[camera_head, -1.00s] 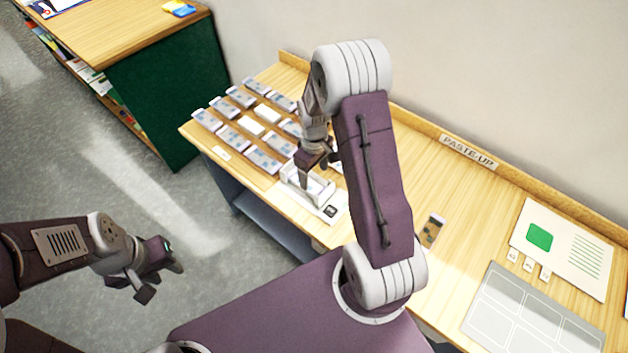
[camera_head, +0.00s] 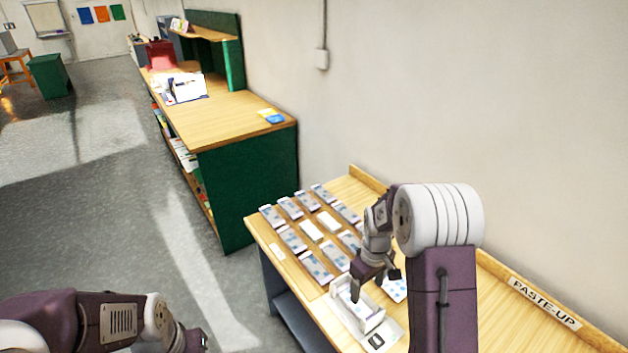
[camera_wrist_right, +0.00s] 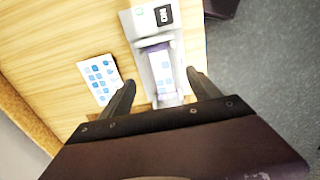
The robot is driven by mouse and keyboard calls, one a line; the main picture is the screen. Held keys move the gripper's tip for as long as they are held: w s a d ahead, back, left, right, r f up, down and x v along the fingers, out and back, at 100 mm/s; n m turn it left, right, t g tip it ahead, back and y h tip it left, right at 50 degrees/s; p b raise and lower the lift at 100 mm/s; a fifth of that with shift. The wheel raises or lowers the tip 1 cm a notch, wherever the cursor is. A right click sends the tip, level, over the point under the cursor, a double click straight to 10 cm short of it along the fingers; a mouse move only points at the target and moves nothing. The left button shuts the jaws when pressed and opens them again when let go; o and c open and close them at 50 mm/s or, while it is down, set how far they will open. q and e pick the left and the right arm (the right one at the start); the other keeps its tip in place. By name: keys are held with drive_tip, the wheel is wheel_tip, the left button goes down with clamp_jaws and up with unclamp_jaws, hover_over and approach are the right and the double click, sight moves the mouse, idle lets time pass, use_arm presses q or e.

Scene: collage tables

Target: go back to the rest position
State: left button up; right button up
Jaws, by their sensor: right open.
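My right gripper (camera_head: 376,283) is open above the paste-up table (camera_head: 468,318), over a small white device (camera_head: 352,312) with a dark square label. In the right wrist view its two dark fingers (camera_wrist_right: 163,90) are apart, with the white device (camera_wrist_right: 137,22) between and beyond them. A card with blue squares (camera_wrist_right: 162,68) lies in the device's slot. I cannot tell how high the fingers are above it. My left arm shows at the lower left; its gripper (camera_head: 192,342) is cut by the bottom edge, and its jaws cannot be made out.
Several small cards (camera_head: 292,238) lie in rows on the table's left part. Another blue-dotted card (camera_wrist_right: 101,78) lies beside the device. A green-sided counter (camera_head: 250,185) stands behind, with a wall at the right. Grey floor (camera_head: 105,215) is open at the left.

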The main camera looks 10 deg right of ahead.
drive_tip(key=s+a+r+t, duration=0.1)
drive_tip(key=s+a+r, duration=0.3)
drive_tip(key=a+r, duration=0.2)
drive_tip(key=s+a+f+m, duration=0.1)
drive_tip(key=s+f+m, duration=0.1)
drive_tip(key=s+m, duration=0.3)
drive_tip(key=s, duration=0.4)
drive_tip(key=shift+a, duration=0.25)
drive_tip(key=shift+w, duration=0.1)
